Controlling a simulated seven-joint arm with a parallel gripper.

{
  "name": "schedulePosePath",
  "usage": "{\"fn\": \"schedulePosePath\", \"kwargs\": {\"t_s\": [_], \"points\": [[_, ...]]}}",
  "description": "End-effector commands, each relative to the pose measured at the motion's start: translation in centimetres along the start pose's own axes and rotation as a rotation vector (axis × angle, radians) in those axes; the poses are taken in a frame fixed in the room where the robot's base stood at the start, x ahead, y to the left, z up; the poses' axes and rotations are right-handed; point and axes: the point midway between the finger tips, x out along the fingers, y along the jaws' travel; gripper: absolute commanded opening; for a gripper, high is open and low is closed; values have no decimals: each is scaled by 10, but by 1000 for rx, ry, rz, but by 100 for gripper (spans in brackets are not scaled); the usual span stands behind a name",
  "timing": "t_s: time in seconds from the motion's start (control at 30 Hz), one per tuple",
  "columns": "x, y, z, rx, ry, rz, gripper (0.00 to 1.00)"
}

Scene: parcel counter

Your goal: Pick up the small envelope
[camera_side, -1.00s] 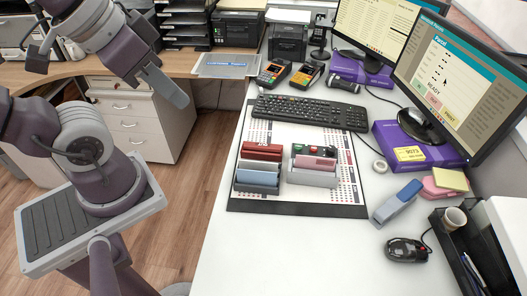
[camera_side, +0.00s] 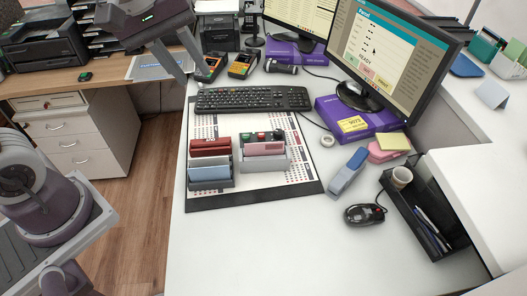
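No item can be told for sure as the small envelope. Two small grey holders stand side by side on the counter mat (camera_side: 255,196). The left holder (camera_side: 212,186) has a dark red item (camera_side: 210,146) at the back and a pale blue flat item (camera_side: 209,173) at the front. The right holder (camera_side: 265,163) has a pink flat item (camera_side: 264,148), with small dark, red and green pieces behind it. My gripper (camera_side: 190,70) is at the upper left, beyond the keyboard and well away from the holders. Its two fingers are apart with nothing visible between them.
A keyboard (camera_side: 253,99) lies behind the holders. Card terminals (camera_side: 243,64) stand beyond it. A monitor (camera_side: 392,55), purple box (camera_side: 359,122), stapler (camera_side: 348,171), mouse (camera_side: 364,214) and black pen tray (camera_side: 425,219) are on the right. The counter's front is clear.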

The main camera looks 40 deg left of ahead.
Motion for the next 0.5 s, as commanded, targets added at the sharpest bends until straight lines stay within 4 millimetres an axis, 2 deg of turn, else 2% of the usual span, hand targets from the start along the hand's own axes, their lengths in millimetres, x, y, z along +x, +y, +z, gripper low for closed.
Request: {"fn": "schedulePosePath", "kwargs": {"t_s": [0.03, 0.07, 0.13, 0.2, 0.3, 0.4, 0.5], "points": [[30, 18, -14, -167, -33, -30, 29], [50, 28, -23, -287, -46, -47, 29], [101, 47, -41, -569, -66, -90, 29], [156, 57, -54, -836, -68, -139, 29], [226, 59, -62, -1145, -50, -200, 29], [273, 54, -64, -1346, -26, -240, 29], [295, 50, -64, -1442, -11, -256, 29]]}}
